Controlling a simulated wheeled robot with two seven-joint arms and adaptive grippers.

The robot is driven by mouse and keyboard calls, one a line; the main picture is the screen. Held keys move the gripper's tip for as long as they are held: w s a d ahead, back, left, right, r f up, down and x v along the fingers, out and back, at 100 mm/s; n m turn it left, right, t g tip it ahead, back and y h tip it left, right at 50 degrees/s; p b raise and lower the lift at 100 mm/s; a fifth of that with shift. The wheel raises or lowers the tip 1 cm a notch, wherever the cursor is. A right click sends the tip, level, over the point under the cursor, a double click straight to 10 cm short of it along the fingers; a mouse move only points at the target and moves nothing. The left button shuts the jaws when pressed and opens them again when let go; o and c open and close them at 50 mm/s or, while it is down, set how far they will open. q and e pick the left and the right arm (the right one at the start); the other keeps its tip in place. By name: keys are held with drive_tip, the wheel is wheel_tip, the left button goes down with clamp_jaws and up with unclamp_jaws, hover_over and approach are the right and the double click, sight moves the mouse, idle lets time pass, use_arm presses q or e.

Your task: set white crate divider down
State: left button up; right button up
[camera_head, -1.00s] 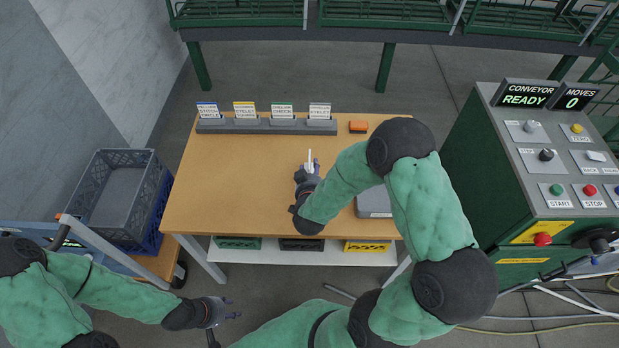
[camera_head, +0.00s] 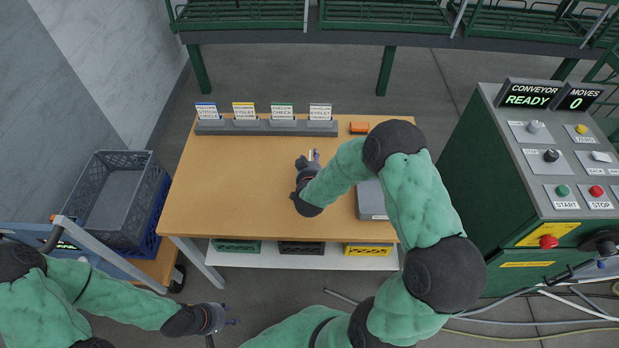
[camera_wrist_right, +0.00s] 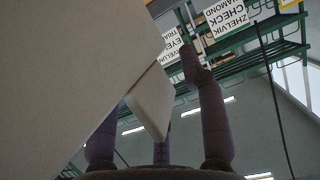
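The white crate divider (camera_wrist_right: 152,102) is a thin pale plate among the fingers of my right gripper (camera_wrist_right: 160,120). In the right wrist view it is tilted beside the large pale tabletop surface, and the right-hand finger stands clear of it. In the head view only a small white end of the divider (camera_head: 310,155) shows at my right gripper (camera_head: 308,159), over the middle of the wooden table (camera_head: 235,175). The fingers look spread. Whether the divider touches the table is hidden. My left gripper (camera_head: 231,315) is empty and open, low in front of the table.
A grey card holder (camera_head: 266,128) with labelled cards stands along the table's back edge. An orange block (camera_head: 359,128) and a grey flat box (camera_head: 370,200) lie on the right side. The table's left half is clear.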

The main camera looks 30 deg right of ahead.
clamp_jaws()
drive_tip(key=shift+r, duration=0.1)
